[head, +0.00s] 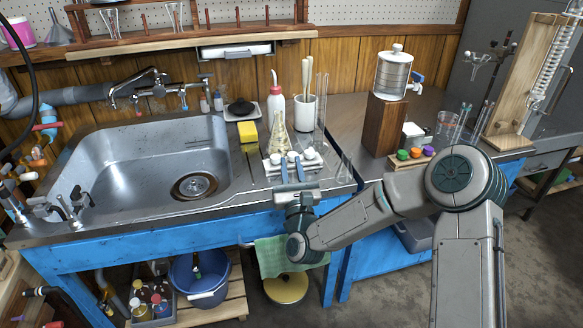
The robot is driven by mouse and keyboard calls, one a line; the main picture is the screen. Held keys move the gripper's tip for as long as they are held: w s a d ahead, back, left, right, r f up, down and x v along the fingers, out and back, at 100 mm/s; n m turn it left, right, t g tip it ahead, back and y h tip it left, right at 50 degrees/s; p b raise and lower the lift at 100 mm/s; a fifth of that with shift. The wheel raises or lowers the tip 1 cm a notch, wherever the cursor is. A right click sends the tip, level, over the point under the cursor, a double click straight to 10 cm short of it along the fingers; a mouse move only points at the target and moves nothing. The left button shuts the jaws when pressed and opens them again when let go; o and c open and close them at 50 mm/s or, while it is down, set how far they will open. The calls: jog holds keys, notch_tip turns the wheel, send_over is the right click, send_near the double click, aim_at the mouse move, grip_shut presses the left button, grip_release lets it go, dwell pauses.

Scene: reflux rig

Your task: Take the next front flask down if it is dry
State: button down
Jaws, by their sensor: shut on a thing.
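My gripper (291,164) is over the counter's front edge, right of the sink, with its two blue fingers pointing away from me. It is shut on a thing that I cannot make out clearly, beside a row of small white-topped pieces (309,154). A clear conical flask (278,138) stands upright just behind the fingers; I cannot tell if they touch it. Upside-down clear glassware (110,22) hangs at the wooden peg rack (205,40) on the wall, with more glassware (174,17) to its right. Whether any glass is wet or dry is too small to tell.
The steel sink (150,165) is left of my gripper. A yellow sponge (248,132), a wash bottle (275,105), a white cup (305,112) and a tall glass cylinder (321,105) crowd behind it. A small clear flask (345,168) stands to its right, near a wooden block (385,125).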

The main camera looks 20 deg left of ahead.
jog(key=shift+f, duration=0.15)
jog(key=shift+f+b, duration=0.2)
jog(key=shift+b, duration=0.25)
jog(key=c, duration=1.1)
grip_release()
jog(key=shift+r, duration=0.1)
jog(key=shift+c, duration=0.2)
jog(key=v, duration=1.4)
jog(key=shift+b, duration=0.3)
